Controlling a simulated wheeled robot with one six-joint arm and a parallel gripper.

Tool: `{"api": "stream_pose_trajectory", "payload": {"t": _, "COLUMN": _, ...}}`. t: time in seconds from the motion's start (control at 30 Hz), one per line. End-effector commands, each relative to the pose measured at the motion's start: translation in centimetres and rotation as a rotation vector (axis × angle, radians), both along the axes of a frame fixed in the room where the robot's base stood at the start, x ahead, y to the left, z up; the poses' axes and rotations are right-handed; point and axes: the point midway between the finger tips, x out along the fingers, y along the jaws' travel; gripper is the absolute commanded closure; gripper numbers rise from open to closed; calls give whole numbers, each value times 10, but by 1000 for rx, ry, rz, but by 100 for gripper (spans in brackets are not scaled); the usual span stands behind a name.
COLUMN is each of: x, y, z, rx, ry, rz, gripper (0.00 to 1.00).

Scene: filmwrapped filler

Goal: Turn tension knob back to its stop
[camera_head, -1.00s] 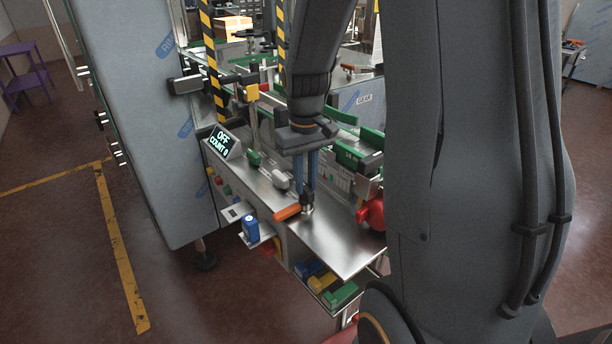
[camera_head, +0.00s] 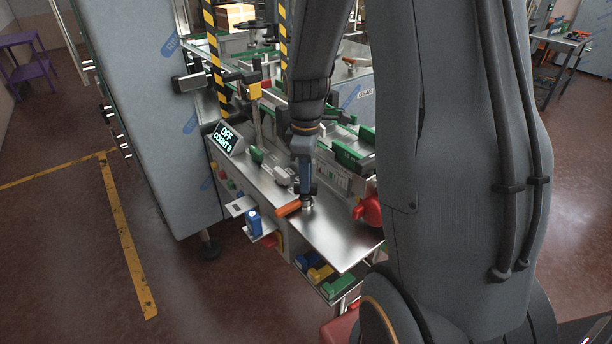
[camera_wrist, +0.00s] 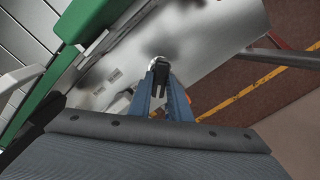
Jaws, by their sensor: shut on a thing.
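My gripper (camera_head: 306,189) points down at the metal bench top and its blue fingers are shut on a small dark knob with a pale metal base (camera_head: 307,205), which I take for the tension knob. In the wrist view the two blue fingers (camera_wrist: 160,84) close around the knob's black top (camera_wrist: 158,63). The fingers hide much of the knob, and no mark or stop can be made out. In the head view the fingers are seen nearly edge-on, one in front of the other.
An orange handle (camera_head: 289,208) lies just left of the knob. A red rounded part (camera_head: 367,211) stands to the right. A display (camera_head: 225,138) reads OFF, COUNT 0. Green rails (camera_head: 348,154) run behind. The front bench plate (camera_head: 338,241) is bare.

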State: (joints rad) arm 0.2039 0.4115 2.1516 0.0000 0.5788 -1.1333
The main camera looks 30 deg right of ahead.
Motion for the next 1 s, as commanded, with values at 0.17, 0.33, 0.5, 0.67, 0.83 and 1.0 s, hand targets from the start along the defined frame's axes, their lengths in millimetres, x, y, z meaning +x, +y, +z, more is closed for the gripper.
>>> {"api": "stream_pose_trajectory", "payload": {"t": 0.17, "x": 0, "y": 0, "z": 2, "rx": 0, "ry": -2, "rz": 162, "gripper": 100}}
{"api": "stream_pose_trajectory", "payload": {"t": 0.33, "x": 1, "y": 0, "z": 2, "rx": 0, "ry": -2, "rz": 304, "gripper": 100}}
{"api": "stream_pose_trajectory", "payload": {"t": 0.5, "x": 1, "y": 0, "z": 2, "rx": -1, "ry": -2, "rz": 416, "gripper": 100}}
{"api": "stream_pose_trajectory", "payload": {"t": 0.67, "x": 1, "y": 0, "z": 2, "rx": -1, "ry": -2, "rz": 492, "gripper": 100}}
{"api": "stream_pose_trajectory", "payload": {"t": 0.83, "x": 1, "y": 0, "z": 1, "rx": -1, "ry": -2, "rz": 538, "gripper": 100}}
{"api": "stream_pose_trajectory", "payload": {"t": 1.0, "x": 1, "y": 0, "z": 1, "rx": -1, "ry": -2, "rz": 556, "gripper": 100}}
